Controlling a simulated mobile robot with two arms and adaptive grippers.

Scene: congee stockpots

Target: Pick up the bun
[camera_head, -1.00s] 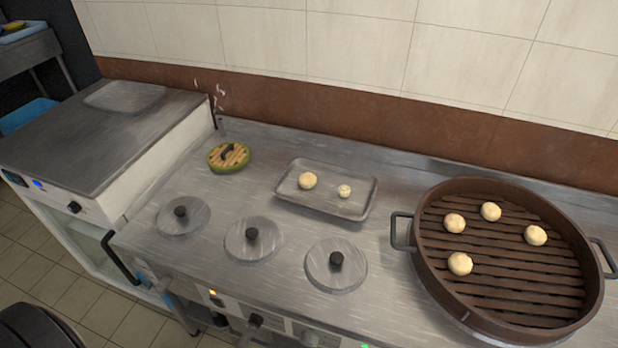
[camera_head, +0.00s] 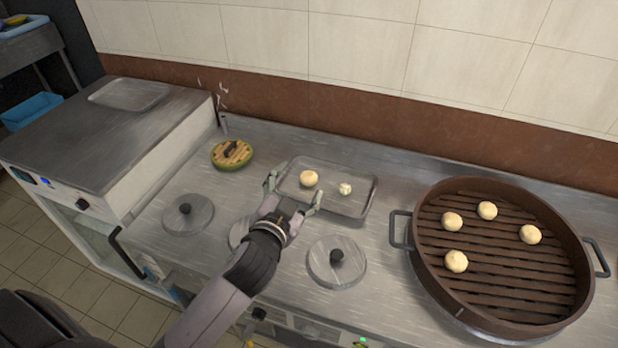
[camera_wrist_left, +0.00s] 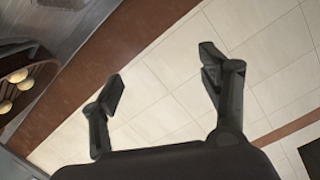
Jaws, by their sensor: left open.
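A larger pale bun (camera_head: 309,178) and a smaller pale bun (camera_head: 345,188) sit apart on a grey metal tray (camera_head: 340,206) at the middle of the counter. My left gripper (camera_head: 294,185) is open and reaches to the tray's near left side, with its fingers spread on either side of the larger bun's near side. I cannot tell how high it is above the tray. In the left wrist view my two fingers (camera_wrist_left: 165,80) are wide apart with nothing between them, and the tray is out of that view. My right gripper is not in view.
A brown round steamer (camera_head: 432,290) with several buns stands at right, its handle near the tray. Pot lids with black knobs (camera_head: 337,256) lie along the front. The tiled wall (camera_head: 350,45) bounds the back.

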